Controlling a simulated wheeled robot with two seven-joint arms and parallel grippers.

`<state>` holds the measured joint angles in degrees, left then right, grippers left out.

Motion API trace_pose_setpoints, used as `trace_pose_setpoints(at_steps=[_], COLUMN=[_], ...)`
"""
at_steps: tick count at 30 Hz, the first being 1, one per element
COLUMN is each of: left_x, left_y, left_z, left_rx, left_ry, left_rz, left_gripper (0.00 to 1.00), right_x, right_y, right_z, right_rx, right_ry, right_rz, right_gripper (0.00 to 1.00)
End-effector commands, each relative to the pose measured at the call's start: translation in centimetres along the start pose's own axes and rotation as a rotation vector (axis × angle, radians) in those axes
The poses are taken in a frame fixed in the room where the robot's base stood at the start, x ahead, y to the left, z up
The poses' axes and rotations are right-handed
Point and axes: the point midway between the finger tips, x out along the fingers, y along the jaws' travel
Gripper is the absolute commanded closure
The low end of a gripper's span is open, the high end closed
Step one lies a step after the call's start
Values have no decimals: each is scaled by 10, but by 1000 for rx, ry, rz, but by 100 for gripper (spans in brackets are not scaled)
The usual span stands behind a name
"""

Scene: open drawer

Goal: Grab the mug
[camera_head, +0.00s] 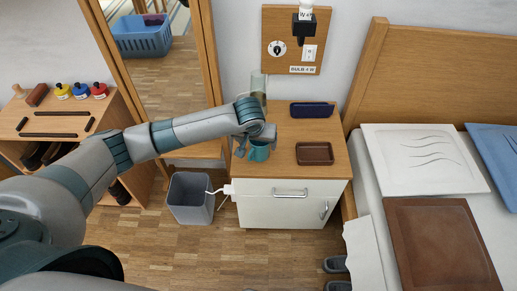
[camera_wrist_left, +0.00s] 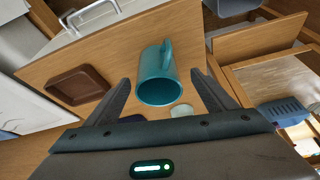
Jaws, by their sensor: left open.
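The teal mug (camera_head: 259,152) stands on the wooden top of the white nightstand (camera_head: 300,134), near its front left edge. My left gripper (camera_head: 255,145) is over the mug, coming from the left and partly covering it in the head view. In the left wrist view the mug (camera_wrist_left: 158,75) lies between the two open fingers (camera_wrist_left: 165,95), with clear gaps on both sides. Its opening faces the camera and its handle shows at the top. I cannot tell the exact height of the fingers against the rim. My right gripper is not in view.
A brown tray (camera_head: 314,153) and a dark blue case (camera_head: 311,109) share the nightstand top. A clear glass (camera_head: 258,84) stands at its back left. A grey bin (camera_head: 190,197) is on the floor to the left. A bed (camera_head: 375,170) stands to the right.

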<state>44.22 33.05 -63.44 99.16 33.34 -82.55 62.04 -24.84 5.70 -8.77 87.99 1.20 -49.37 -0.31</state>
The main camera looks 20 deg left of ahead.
Motion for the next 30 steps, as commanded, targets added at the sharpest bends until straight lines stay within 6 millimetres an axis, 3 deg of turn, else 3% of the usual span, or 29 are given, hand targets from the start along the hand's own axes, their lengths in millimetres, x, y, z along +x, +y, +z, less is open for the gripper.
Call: trace_pose_setpoints(at_steps=[12, 28, 29, 30], left_x=[45, 49, 49, 49], left_y=[4, 4, 4, 4], left_z=[0, 0, 0, 0], left_rx=[1, 1, 1, 1], left_ry=[0, 1, 1, 1], left_rz=[-1, 0, 0, 0], left_gripper=[22, 22, 25, 34], right_x=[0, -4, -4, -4], right_y=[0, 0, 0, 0], right_z=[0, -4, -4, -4], right_rx=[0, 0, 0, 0], right_ry=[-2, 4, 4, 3], right_rz=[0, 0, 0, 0], right_gripper=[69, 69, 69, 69])
